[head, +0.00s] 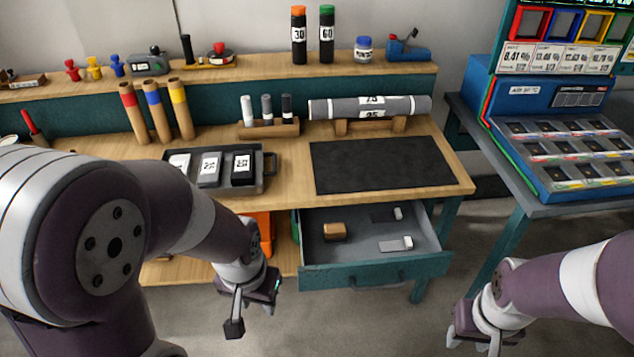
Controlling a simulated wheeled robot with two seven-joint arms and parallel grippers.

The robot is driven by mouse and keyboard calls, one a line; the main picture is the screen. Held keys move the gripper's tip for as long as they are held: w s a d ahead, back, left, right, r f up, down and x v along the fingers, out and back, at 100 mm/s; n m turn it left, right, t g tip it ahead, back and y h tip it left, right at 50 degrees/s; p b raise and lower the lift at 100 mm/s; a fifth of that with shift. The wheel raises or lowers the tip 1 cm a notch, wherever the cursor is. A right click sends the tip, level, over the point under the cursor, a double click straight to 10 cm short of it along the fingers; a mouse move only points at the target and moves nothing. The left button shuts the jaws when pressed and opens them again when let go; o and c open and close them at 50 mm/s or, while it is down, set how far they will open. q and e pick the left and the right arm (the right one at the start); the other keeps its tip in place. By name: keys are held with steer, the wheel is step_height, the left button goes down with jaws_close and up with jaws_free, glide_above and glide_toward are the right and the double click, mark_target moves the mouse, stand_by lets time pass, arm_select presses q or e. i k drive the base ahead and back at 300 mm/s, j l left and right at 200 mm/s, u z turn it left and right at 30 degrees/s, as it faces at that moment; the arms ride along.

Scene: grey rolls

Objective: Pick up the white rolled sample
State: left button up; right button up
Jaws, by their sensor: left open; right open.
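The white rolled sample (247,110) stands upright at the left end of a small wooden holder (262,130) on the workbench. A grey roll (267,108) and a dark roll (287,108) stand beside it in the same holder. My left gripper (252,311) is open and empty, low in front of the bench and left of the open drawer. My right gripper (473,342) is open at the bottom right, partly cut off by the picture edge. Both grippers are well apart from the white sample.
A black tray (262,181) with sample cards sits in front of the holder. Large grey rolls (345,107) lie on a wooden cradle to the right, behind a dark mat (370,166). A drawer (340,272) stands open below. Brown tubes (157,112) lean at the left.

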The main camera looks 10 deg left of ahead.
mark_target(248, 114)
steer(key=i+j+z, duration=0.2)
steer(key=j, duration=0.15)
steer(key=i+j+z, duration=0.15)
steer(key=j, duration=0.25)
steer(key=i+j+z, duration=0.2)
steer(key=j, duration=0.25)
steer(key=i+j+z, duration=0.2)
steer(key=j, duration=0.25)
steer(key=i+j+z, duration=0.2)
steer(key=j, duration=0.25)
steer(key=j+z, duration=0.15)
steer(key=j, duration=0.3)
